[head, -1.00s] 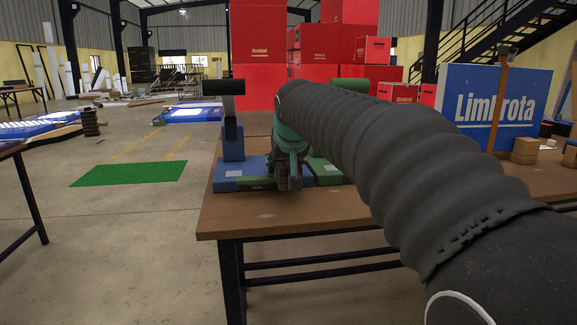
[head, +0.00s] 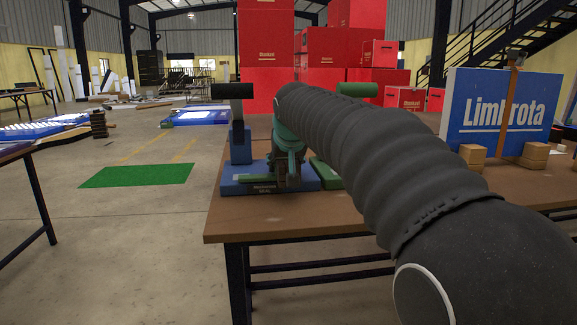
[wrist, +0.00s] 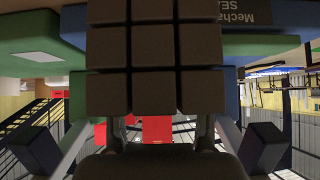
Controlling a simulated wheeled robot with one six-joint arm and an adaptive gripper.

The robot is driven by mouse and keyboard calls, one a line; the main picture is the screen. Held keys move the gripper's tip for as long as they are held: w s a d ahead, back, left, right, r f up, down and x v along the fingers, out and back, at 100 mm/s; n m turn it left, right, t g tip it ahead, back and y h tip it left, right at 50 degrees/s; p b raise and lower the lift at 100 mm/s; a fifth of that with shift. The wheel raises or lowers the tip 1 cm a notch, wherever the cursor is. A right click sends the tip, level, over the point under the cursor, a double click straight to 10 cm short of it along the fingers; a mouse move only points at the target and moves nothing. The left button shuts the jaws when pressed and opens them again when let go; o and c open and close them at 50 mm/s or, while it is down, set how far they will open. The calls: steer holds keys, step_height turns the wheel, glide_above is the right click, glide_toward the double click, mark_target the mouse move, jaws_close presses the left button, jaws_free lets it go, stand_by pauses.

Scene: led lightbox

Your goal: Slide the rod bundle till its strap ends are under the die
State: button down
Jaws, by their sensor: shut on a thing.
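The rod bundle (wrist: 155,90) fills the middle of the wrist view as a block of dark square ends, very close to the camera. My gripper (head: 286,178) is shut on it, low over the blue press (head: 238,183). Its finger parts show on both sides of the bundle in the wrist view. The blue press has an upright column and a dark handle (head: 233,90). A "Mechanical Seal" label shows on its base front. The strap ends and the die cannot be made out; my arm and the bundle cover much of that area.
A green press with a green handle (head: 357,89) stands just right, partly behind my arm. The presses stand on a brown table (head: 290,222). A blue Limbrota panel (head: 492,112) with wooden blocks (head: 473,154) is at the right. The table front is clear.

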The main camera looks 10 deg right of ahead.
steer(key=shift+w+a+r, duration=0.1)
steer(key=shift+w+a, duration=0.1)
steer(key=shift+w, duration=0.45)
steer(key=shift+w+a+f, duration=0.1)
steer(key=shift+w+a, duration=0.15)
steer(key=shift+w, duration=0.35)
steer(key=shift+w+a+r, duration=0.1)
steer(key=shift+w+a, duration=0.1)
steer(key=shift+w, duration=0.45)
steer(key=shift+c, duration=1.8)
jaws_free()
